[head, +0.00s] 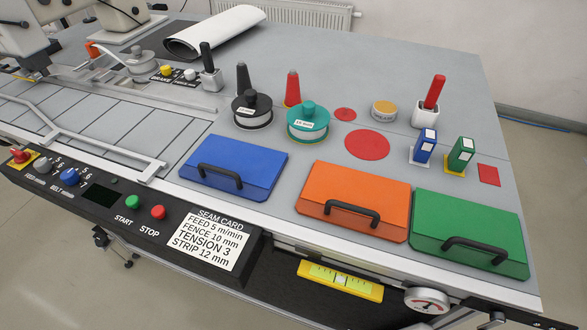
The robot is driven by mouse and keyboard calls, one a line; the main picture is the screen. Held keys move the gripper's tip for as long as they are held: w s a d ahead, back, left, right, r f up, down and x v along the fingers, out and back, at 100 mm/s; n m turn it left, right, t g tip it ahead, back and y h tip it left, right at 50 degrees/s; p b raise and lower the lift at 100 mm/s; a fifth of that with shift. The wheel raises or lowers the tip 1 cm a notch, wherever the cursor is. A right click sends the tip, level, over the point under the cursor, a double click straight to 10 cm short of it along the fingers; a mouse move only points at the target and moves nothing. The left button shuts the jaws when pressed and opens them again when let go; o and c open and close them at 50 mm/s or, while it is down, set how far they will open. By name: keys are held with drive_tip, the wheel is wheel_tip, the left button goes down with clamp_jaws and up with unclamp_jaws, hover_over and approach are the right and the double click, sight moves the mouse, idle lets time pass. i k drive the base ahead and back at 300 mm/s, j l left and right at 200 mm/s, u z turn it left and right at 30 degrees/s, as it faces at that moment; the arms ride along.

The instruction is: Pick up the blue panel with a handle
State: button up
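The blue panel (236,165) lies on the grey work table, left of an orange panel and a green panel. It has a black arched handle (220,176) along its front edge. The panel lies close to the table's front rail, just above the control strip. Nothing covers it. My gripper is not in view.
The orange panel (355,193) and green panel (468,227) lie to its right, each with a black handle. Behind stand a black spool (251,113) and a teal spool (308,124). A metal guide frame (85,142) lies to the left. A seam card (209,240) is in front.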

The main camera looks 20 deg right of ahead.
sight(251, 171)
drive_tip(key=i+j, duration=0.15)
drive_tip(key=j, duration=0.3)
drive_tip(key=i+j, duration=0.1)
drive_tip(key=j, duration=0.35)
drive_tip(key=i+j, duration=0.15)
drive_tip(key=j, duration=0.3)
drive_tip(key=z, duration=0.05)
